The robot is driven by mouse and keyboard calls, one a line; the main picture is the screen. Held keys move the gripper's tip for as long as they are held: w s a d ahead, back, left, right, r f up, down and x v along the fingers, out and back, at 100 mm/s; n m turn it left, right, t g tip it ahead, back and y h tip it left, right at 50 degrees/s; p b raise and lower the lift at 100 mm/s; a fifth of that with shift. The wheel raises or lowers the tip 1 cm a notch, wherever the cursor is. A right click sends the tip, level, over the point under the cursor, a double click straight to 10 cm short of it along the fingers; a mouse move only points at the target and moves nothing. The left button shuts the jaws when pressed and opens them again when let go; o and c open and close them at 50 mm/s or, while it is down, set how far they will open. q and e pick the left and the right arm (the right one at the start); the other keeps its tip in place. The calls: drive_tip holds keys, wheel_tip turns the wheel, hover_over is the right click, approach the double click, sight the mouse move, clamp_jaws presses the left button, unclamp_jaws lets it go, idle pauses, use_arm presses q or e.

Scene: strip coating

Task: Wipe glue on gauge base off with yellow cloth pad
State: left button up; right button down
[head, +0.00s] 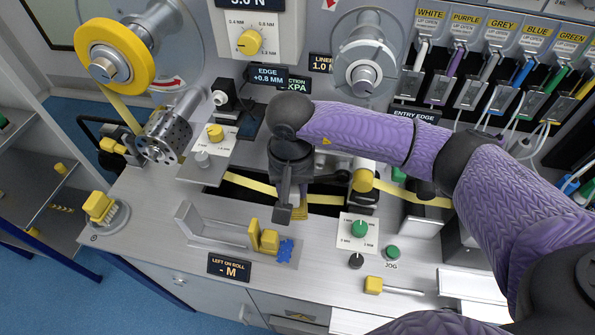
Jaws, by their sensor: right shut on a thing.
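The grey gauge base (225,242) lies on the front of the metal bench, with upright yellow blocks (267,240) on it. A blue patch of glue (286,251) sits on its right end, beside the yellow blocks. My right gripper (291,205) points down just behind and above the glue, apart from it. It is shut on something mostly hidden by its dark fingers. A little yellow shows by the fingertips, consistent with the yellow cloth pad, but I cannot make out its shape. My left gripper is not in view.
A yellow strip (407,194) runs across the bench behind the gauge. A green knob (360,228) and JOG button (393,252) stand to the right. A yellow-handled tool (374,285) lies in front of them. A yellow-topped brush (99,207) stands at the left corner.

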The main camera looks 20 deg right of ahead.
sight(298, 205)
drive_tip(key=f+m+p, duration=0.1)
drive_tip(key=s+f+m+p, duration=0.1)
drive_tip(key=f, duration=0.1)
drive_tip(key=shift+d, duration=0.15)
drive_tip(key=shift+s+f+m+p, duration=0.2)
drive_tip(key=shift+f+m+p, duration=0.1)
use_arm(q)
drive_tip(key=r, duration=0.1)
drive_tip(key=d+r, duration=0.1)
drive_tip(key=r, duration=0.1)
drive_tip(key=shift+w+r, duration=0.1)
use_arm(e)
drive_tip(key=shift+d+f, duration=0.1)
drive_tip(key=shift+f, duration=0.1)
